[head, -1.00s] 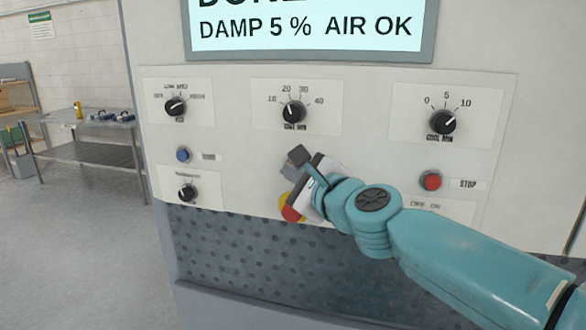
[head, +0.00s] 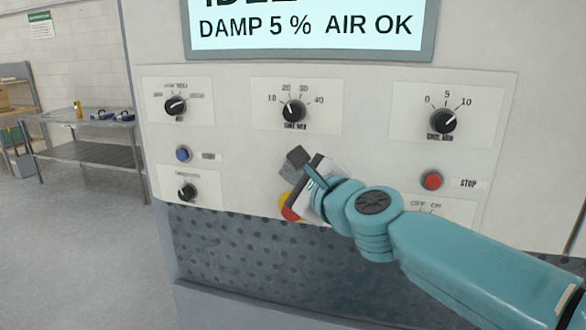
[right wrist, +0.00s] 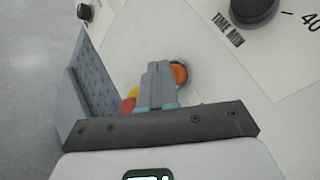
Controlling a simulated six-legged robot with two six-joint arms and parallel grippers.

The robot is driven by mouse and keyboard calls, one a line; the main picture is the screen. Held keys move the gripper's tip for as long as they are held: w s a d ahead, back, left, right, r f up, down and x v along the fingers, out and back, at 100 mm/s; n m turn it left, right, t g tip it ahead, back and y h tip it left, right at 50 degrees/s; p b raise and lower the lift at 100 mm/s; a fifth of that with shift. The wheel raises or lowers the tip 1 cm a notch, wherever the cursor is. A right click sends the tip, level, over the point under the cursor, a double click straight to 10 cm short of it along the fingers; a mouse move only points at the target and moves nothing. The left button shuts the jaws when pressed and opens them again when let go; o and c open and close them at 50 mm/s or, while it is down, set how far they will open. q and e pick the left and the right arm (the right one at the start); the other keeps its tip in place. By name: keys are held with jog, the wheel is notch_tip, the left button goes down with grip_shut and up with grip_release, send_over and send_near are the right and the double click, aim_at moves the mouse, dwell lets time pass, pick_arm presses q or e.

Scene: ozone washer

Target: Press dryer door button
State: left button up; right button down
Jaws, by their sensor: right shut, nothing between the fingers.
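My right gripper (head: 297,157) is shut and empty, with its tips at the middle of the dryer's control panel (head: 235,155). In the right wrist view its closed fingers (right wrist: 160,68) partly cover a round orange button (right wrist: 180,74); the tips are at or very near it, and contact cannot be told. In the head view the gripper hides that button, and its label is not visible. A blue button (head: 184,154) sits on the left with a blurred label. A red button (head: 432,180) marked STOP sits on the right. My left gripper is out of view.
A red and yellow emergency button (head: 289,207) is close below my right gripper. Several black knobs, such as the middle one (head: 294,111), surround it. The display (head: 308,27) reads "DAMP 5 % AIR OK". A metal table (head: 85,150) stands at left.

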jog(key=shift+s+a, duration=0.15)
jog(key=shift+s, duration=0.25)
jog(key=shift+s+a, duration=0.25)
jog(key=shift+s, duration=0.55)
jog(key=shift+s+a, duration=0.25)
jog(key=shift+s, duration=0.5)
jog(key=shift+s+a, duration=0.25)
jog(key=shift+s, duration=0.55)
